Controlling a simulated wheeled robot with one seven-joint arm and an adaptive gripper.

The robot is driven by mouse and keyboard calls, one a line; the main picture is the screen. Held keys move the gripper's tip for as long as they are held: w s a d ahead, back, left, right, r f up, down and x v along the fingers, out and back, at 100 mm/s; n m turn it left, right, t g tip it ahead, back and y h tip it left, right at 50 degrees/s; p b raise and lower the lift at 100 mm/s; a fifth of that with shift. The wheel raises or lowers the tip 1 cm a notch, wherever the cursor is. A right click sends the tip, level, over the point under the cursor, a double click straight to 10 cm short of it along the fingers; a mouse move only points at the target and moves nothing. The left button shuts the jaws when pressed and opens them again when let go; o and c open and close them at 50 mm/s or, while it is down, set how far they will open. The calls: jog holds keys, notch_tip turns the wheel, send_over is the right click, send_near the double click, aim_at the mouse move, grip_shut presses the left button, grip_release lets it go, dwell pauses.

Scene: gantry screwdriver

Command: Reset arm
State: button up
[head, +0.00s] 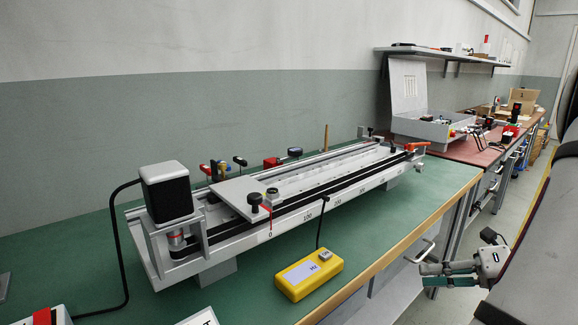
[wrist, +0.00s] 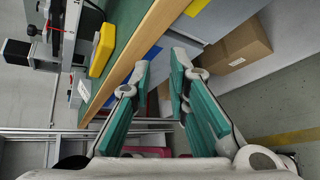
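My gripper (head: 427,273) hangs in the air past the front edge of the green table, at the lower right of the head view. Its two teal-padded fingers point left and are apart. In the wrist view, my gripper (wrist: 159,68) is open with nothing between the fingers. The gantry (head: 300,210) is a long metal rail with a carriage plate (head: 236,196) and a black-and-silver motor block (head: 166,190) at its left end. My gripper touches none of these.
A yellow control box (head: 309,275) lies on the green table (head: 90,235) near its wooden front edge; it also shows in the wrist view (wrist: 102,50). A cardboard box (wrist: 238,50) stands below, on the right. A grey case (head: 430,126) sits on the far bench.

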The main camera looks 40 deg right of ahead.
jog(key=w+a+r+n+g, duration=0.2)
jog(key=a+r+n+g, duration=0.1)
jog(key=a+n, duration=0.35)
jog(key=w+a+r+n+g+y, duration=0.1)
jog(key=w+a+r+n+g, duration=0.15)
jog(key=a+n, duration=0.45)
jog(key=w+a+r+n+g, duration=0.25)
jog(key=a+n+g, duration=0.2)
jog(key=a, duration=0.45)
jog(key=s+a+r+n+g+h, duration=0.1)
jog(key=s+a+n+h, duration=0.95)
jog(key=n, duration=1.45)
notch_tip(320, 180, up, 32)
jog(key=s+t+y+p, duration=0.2)
jog(key=t+p, duration=0.1)
jog(key=p, duration=2.7)
jog(key=shift+s+a+t, duration=0.3)
jog(key=shift+s+a, duration=0.05)
jog(key=shift+s, duration=0.05)
jog(key=shift+y, duration=0.25)
